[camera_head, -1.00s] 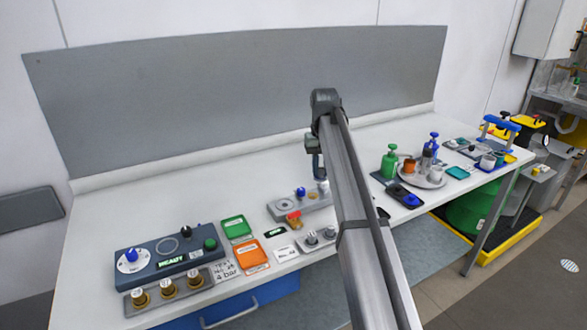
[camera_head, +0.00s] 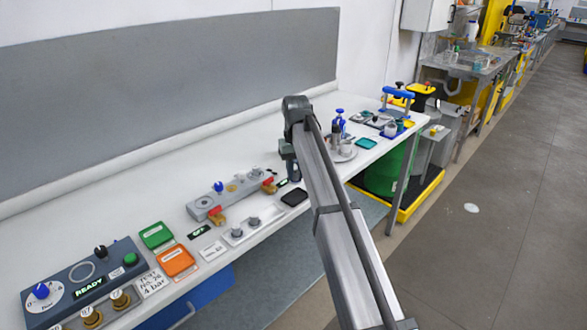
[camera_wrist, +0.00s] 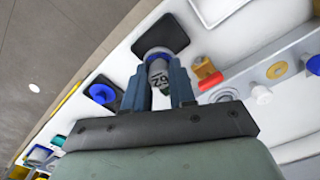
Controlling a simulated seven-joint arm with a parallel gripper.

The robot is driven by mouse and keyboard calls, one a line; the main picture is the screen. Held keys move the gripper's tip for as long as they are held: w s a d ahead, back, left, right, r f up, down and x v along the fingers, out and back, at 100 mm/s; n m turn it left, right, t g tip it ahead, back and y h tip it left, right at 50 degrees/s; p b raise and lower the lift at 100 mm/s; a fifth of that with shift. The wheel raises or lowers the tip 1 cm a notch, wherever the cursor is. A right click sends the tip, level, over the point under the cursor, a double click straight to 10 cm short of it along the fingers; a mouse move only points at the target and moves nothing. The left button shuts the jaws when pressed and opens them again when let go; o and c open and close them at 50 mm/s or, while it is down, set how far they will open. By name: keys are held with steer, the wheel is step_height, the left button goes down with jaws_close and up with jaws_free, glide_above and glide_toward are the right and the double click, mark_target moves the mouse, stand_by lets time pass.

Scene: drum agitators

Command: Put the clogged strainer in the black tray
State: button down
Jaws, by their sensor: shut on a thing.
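My gripper (camera_wrist: 156,90) is shut on a grey cylindrical strainer (camera_wrist: 158,76) with a dark number on its side and a blue ring at its far end. In the wrist view the strainer overlaps the near edge of an empty black tray (camera_wrist: 168,30). I cannot tell whether they touch. In the head view the tray (camera_head: 294,198) lies near the bench's front edge, and my gripper (camera_head: 293,178) is just behind it. The strainer is hard to make out there. Whether it is clogged does not show.
A grey manifold block (camera_head: 236,190) with a blue knob and red-handled valves lies left of the tray. A dark holder with a blue round part (camera_wrist: 103,93) is beside it in the wrist view. A round plate (camera_head: 343,154) with vessels stands further right.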

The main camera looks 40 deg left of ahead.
mark_target(296, 180)
steer(key=shift+f, duration=2.8)
steer(key=shift+f, duration=0.4)
steer(key=c, duration=0.8)
jaws_free()
steer(key=shift+c, duration=0.2)
steer(key=shift+o, duration=0.2)
steer(key=shift+o, duration=1.4)
steer(key=shift+r, duration=0.35)
steer(key=shift+r, duration=0.9)
